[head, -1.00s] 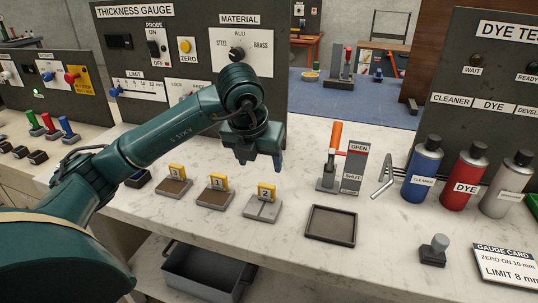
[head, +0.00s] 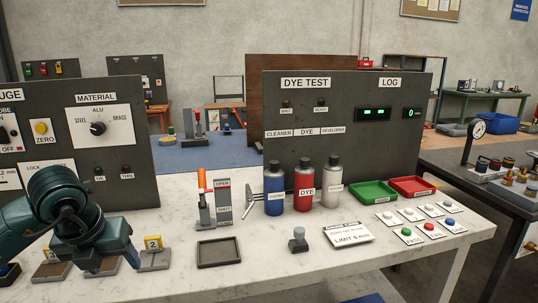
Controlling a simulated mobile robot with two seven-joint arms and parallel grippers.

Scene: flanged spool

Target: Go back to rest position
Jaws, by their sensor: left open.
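My left gripper (head: 112,265) is at the lower left of the head view, with its arm coming in from the left. Its two fingers point down and stand apart, with nothing seen between them. It appears in front of the row of numbered gauge plates and partly hides them. Whether the fingers touch a plate cannot be told. My right gripper is not in view.
Dye bottles (head: 304,190), a grey-topped knob (head: 298,240), the gauge card (head: 348,233), green (head: 373,195) and red (head: 412,187) trays follow. The front marble edge is clear.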

